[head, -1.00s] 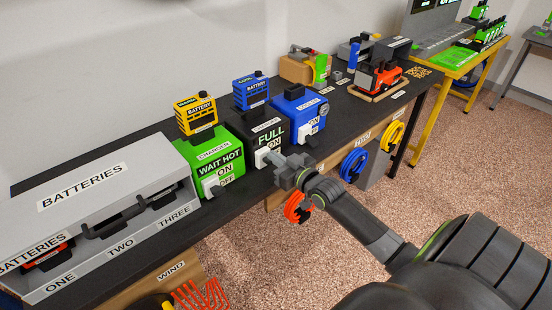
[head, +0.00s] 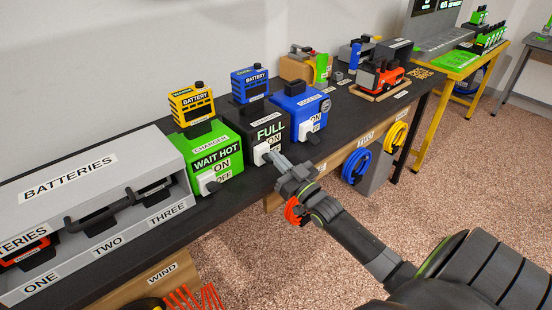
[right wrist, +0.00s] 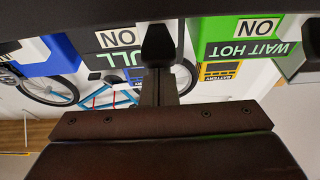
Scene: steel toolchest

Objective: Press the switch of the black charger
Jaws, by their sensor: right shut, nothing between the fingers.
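The black charger (head: 282,121) stands on the dark bench between a green charger and a blue one. Its front has FULL and ON labels, and a blue battery (head: 250,85) sits on top. Its white switch (head: 261,154) is on the lower front. My right gripper (head: 274,156) is shut and empty, with its tip right at the switch; I cannot tell whether they touch. My left gripper is not in view.
The green charger (head: 216,145), labelled WAIT HOT, holds a yellow battery (head: 191,103). The blue charger (head: 300,108) is on the other side. A grey BATTERIES rack (head: 85,180) fills the bench's left end. Open floor lies in front of the bench.

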